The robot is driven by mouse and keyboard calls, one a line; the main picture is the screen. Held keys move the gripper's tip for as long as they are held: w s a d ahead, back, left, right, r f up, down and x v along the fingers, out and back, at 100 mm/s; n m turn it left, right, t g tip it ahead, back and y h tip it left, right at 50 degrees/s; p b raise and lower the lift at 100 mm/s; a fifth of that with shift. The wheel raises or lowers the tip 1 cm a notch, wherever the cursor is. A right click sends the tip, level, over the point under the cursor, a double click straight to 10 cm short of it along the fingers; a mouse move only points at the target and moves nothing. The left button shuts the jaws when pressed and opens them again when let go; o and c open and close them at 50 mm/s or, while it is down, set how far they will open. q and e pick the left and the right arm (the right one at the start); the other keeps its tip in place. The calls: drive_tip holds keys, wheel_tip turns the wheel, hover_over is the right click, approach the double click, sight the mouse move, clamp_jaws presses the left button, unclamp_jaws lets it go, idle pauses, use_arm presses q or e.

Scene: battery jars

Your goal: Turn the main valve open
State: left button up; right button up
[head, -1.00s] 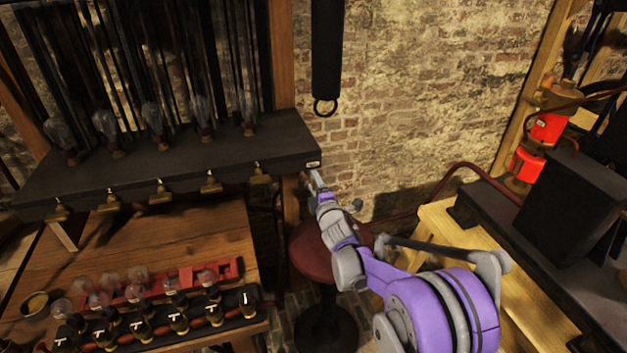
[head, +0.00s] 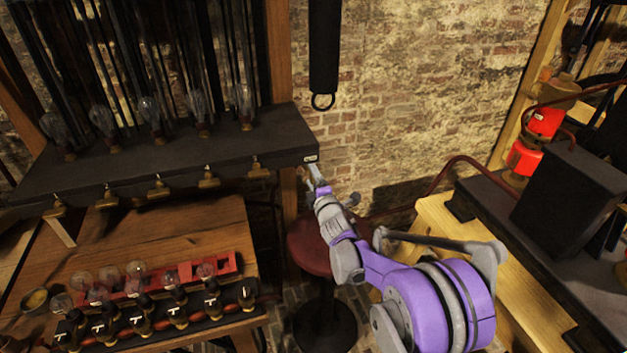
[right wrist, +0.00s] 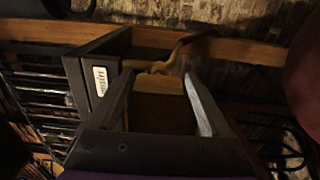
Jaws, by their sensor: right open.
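A black shelf (head: 190,160) carries a small white label at its right end. The label (right wrist: 101,80) reads "main", turned over, in the right wrist view. Beside it a brass-coloured piece with a curved arm (right wrist: 176,56) shows, apparently the main valve; its full shape is unclear in the dark. My right gripper (head: 316,172) is just below the label end of the shelf. In the wrist view its open fingers (right wrist: 160,100) stand on either side of the brass piece's lower part; I cannot tell whether they touch it. My left gripper is out of view.
Several brass taps (head: 160,187) hang under the shelf front, with glass bulbs on top. A wooden table (head: 150,240) with a red rack (head: 212,268) is below left. A red stool (head: 312,250) stands beneath my right arm. A wooden bench (head: 450,225) is at right.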

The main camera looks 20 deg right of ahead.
drive_tip(key=shift+r, duration=0.1)
